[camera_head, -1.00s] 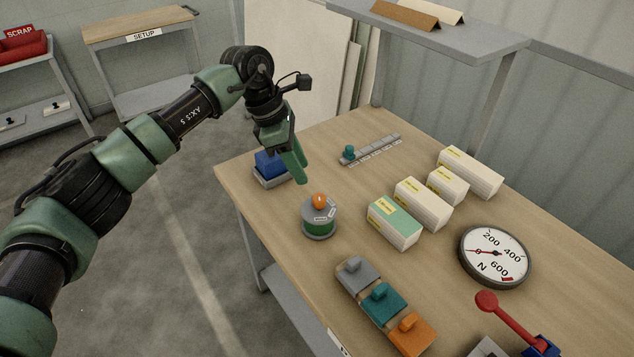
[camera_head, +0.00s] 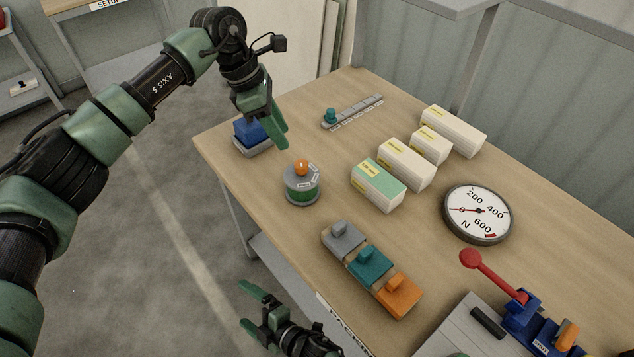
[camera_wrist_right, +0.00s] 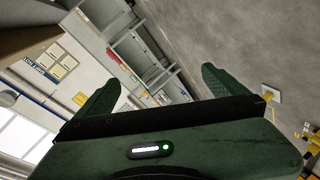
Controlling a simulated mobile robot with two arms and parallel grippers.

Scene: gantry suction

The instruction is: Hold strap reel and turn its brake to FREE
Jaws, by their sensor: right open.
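The strap reel (camera_head: 302,191) is a short upright drum, grey with a green band, standing near the table's left edge. An orange knob (camera_head: 301,167) sits on its top, with small white labels I cannot read beside it. My left gripper (camera_head: 277,138) hangs above and just beyond the reel, apart from it; its fingers overlap in this view, so its opening is unclear. My right gripper (camera_head: 248,303) is open and empty, low beside the table's front edge. Its spread fingers show in the right wrist view (camera_wrist_right: 160,88), with no reel there.
A blue block on a grey base (camera_head: 253,136) stands behind the left gripper. Several boxes (camera_head: 378,186), a dial (camera_head: 478,213), a grey-teal-orange block row (camera_head: 370,263) and a red-handled lever (camera_head: 488,271) occupy the table. Bare tabletop surrounds the reel.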

